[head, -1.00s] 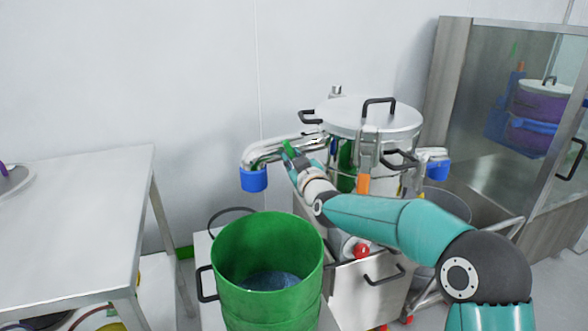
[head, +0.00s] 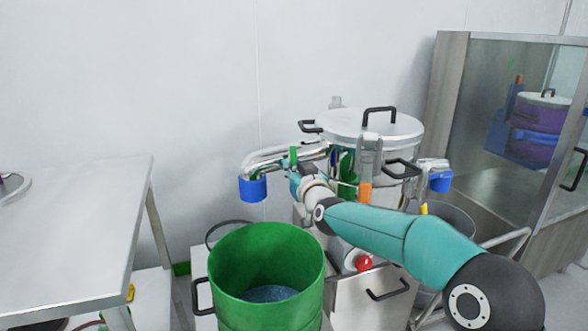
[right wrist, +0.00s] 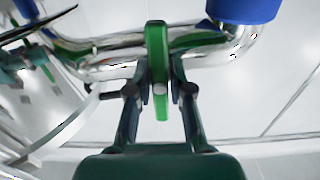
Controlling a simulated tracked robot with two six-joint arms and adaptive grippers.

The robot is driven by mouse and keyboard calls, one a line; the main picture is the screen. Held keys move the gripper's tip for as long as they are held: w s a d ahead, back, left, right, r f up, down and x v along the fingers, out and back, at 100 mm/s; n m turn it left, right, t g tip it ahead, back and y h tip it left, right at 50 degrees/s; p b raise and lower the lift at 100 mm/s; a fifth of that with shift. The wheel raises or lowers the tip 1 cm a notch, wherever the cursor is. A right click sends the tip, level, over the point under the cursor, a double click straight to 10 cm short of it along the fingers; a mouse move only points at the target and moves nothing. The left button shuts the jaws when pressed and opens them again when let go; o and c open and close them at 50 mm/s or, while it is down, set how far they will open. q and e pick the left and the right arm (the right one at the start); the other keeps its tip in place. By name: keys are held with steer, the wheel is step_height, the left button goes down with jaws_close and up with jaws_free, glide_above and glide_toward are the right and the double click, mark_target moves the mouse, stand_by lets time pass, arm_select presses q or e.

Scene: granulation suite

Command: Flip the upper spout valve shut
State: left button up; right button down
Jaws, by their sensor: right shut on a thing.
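The upper spout is a shiny bent steel pipe (head: 265,162) coming left out of the steel vessel and ending in a blue outlet (head: 252,189). Its green valve lever (head: 293,155) stands across the pipe. My right gripper (head: 297,178) is at the lever, below the pipe. In the right wrist view the lever (right wrist: 157,45) sits between the fingertips of my right gripper (right wrist: 159,78), which are shut on it, with the pipe (right wrist: 195,48) behind. The fingertips are hard to see in the head view. My left gripper is not in view.
A green drum (head: 225,262) with bluish material inside stands below the outlet. The lidded steel vessel (head: 400,150) is behind my right arm. A second blue-ended spout (head: 440,181) is on the right. A steel table (head: 75,230) is left; a glass-fronted cabinet (head: 480,110) is right.

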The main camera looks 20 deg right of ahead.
steer(key=shift+a+f, duration=0.15)
steer(key=shift+f, duration=0.25)
steer(key=c, duration=1)
jaws_free()
steer(key=shift+r, duration=0.1)
steer(key=shift+c, duration=0.2)
steer(key=shift+r, duration=0.15)
steer(key=s, duration=1.2)
steer(key=shift+d, duration=0.3)
